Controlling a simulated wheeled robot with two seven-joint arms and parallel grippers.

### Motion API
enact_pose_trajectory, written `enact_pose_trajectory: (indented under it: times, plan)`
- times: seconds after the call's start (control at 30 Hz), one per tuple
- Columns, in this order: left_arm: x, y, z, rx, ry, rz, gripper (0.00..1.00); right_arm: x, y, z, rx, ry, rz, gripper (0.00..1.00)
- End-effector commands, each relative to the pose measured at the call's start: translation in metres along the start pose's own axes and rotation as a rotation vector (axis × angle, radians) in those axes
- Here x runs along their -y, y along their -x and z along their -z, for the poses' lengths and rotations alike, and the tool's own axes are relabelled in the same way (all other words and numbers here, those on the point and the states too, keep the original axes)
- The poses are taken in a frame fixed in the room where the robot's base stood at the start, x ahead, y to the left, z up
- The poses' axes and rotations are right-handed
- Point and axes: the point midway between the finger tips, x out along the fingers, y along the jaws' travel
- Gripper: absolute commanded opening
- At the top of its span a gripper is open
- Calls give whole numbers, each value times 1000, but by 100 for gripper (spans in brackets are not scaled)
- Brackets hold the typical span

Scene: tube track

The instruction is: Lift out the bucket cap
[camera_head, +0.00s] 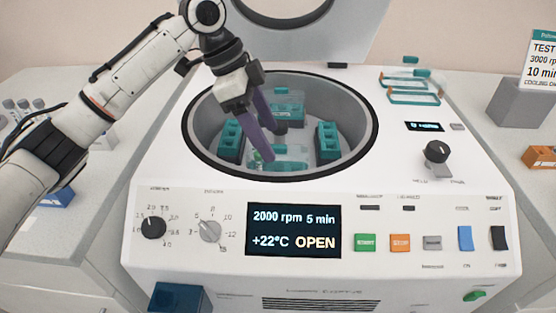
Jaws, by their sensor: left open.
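A white centrifuge (420,240) stands in front of me with its lid (350,25) raised and its round bowl (350,100) open. Inside are several teal buckets, one at the left (231,140), one at the right (328,142) and one at the back (288,100). A clear bucket cap (290,157) with a teal top lies over the front bucket position. My left gripper (266,139) reaches down into the bowl from the upper left. Its dark fingers are open, with the lower one near the cap's left end. I cannot tell whether it touches. My right gripper is not in view.
Two clear teal-edged caps (410,97) lie on the centrifuge top at the right, beside a small display and knob (437,152). The front panel display (293,230) reads OPEN. Tubes in a rack (24,108) stand at the far left. An orange block (540,157) is at the far right.

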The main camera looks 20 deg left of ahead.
Motion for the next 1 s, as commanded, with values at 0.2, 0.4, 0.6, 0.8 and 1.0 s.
enact_pose_trajectory:
  times: [0.2, 0.4, 0.6, 0.8, 1.0]
  plan:
    - [0, -25, -1, 0, 0, -2, 67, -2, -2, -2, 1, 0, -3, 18]
    - [1, -55, -2, 0, 0, -2, 67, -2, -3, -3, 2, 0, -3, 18]
    - [1, -63, -2, -1, -1, 0, 67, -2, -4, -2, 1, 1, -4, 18]
    - [1, -63, -2, -1, -1, 0, 57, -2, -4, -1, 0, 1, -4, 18]
    - [1, -63, -2, -1, 0, 0, 24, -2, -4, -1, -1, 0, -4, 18]
